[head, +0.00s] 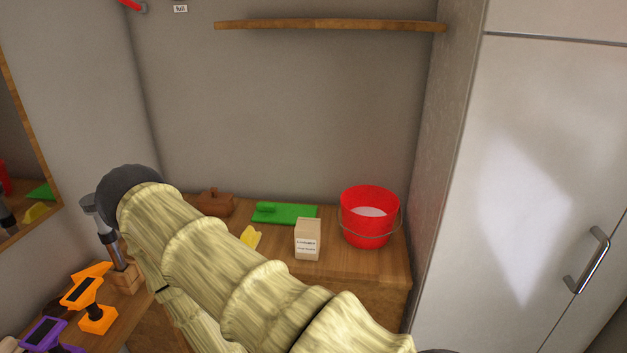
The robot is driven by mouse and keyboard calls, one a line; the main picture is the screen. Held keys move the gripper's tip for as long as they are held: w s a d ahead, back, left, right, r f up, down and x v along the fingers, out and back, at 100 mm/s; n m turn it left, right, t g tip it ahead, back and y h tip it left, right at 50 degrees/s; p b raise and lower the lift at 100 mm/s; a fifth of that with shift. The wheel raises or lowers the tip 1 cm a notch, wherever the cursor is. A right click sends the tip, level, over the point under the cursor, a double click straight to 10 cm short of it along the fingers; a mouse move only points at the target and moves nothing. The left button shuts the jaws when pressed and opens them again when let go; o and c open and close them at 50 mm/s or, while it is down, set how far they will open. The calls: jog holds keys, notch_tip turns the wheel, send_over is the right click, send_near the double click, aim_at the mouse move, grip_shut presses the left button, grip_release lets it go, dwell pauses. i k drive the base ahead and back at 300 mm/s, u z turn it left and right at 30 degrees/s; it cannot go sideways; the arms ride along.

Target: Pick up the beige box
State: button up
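The beige box (307,240) stands upright on the wooden counter (350,268), with a white printed label on its front. It is just left of a red bucket (370,215) and a small gap appears between them. My arm, in a pale yellow ribbed sleeve, crosses the lower middle of the view, in front of and left of the box. The arm's dark rounded part is at the upper left. My gripper itself does not show, so its distance from the box cannot be seen.
A green board (292,213), a yellow cloth-like item (250,238) and a brown wooden item (215,203) lie left of the box. Orange (94,300) and purple (48,335) devices stand lower left. A shelf (330,25) hangs above; a tall cabinet (535,180) stands right.

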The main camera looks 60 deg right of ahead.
aim_at(307, 230)
jog(key=z, duration=0.7)
jog(key=i, duration=0.85)
jog(key=z, duration=1)
jog(key=i, duration=0.2)
jog(key=k, duration=0.7)
jog(key=u, duration=0.15)
jog(key=i, duration=0.45)
